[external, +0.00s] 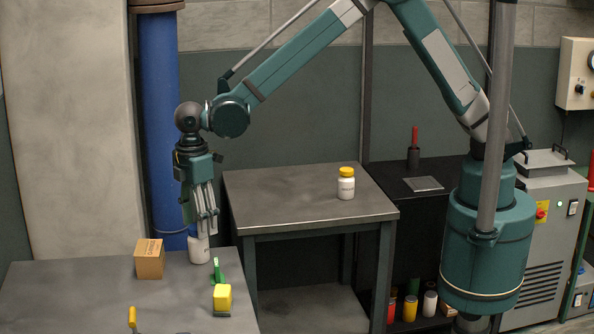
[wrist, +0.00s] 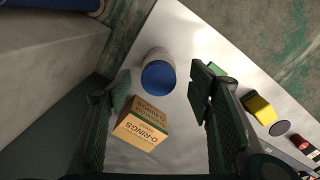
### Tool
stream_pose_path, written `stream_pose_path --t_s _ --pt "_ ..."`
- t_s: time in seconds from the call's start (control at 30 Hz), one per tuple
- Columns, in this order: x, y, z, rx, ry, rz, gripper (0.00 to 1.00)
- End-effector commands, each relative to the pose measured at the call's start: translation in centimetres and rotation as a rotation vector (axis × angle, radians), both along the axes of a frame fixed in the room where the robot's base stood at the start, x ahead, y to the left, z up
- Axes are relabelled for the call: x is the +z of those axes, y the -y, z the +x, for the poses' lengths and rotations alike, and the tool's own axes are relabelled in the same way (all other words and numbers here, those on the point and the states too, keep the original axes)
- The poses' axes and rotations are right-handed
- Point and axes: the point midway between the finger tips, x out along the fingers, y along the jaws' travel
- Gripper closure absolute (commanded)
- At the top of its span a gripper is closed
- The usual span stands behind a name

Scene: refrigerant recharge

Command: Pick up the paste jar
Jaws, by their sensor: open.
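A white jar (external: 199,250) stands upright on the left grey table, and its label is too small to read. In the wrist view the white jar with a blue lid (wrist: 159,76) shows from above, between my fingers and toward the top of the picture. Another white jar with a yellow lid (external: 346,184) stands on the middle table. The pictures do not make clear which one is the paste jar. My gripper (external: 201,222) points down, just above the blue-lidded jar. Its fingers are apart in the wrist view (wrist: 160,92), with nothing held. The fingertips partly hide the jar's top in the external view.
A cardboard O-rings box (external: 149,259) sits left of the jar, close below it in the wrist view (wrist: 142,123). A green object (external: 218,272) and a yellow block (external: 222,298) stand to the right. A yellow-handled tool (external: 132,317) is at the front. The wall lies behind.

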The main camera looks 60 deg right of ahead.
Motion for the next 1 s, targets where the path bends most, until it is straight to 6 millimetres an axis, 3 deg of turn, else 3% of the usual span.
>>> stream_pose_path --t_s 0.33,0.7,1.0 --pt "-0.2 0.0 0.0 0.000 0.000 0.000 0.48" --pt "-2.6 0.0 0.0 -0.001 0.000 0.000 0.48" --pt "-2.6 0.0 0.0 -0.001 0.000 0.000 0.48"
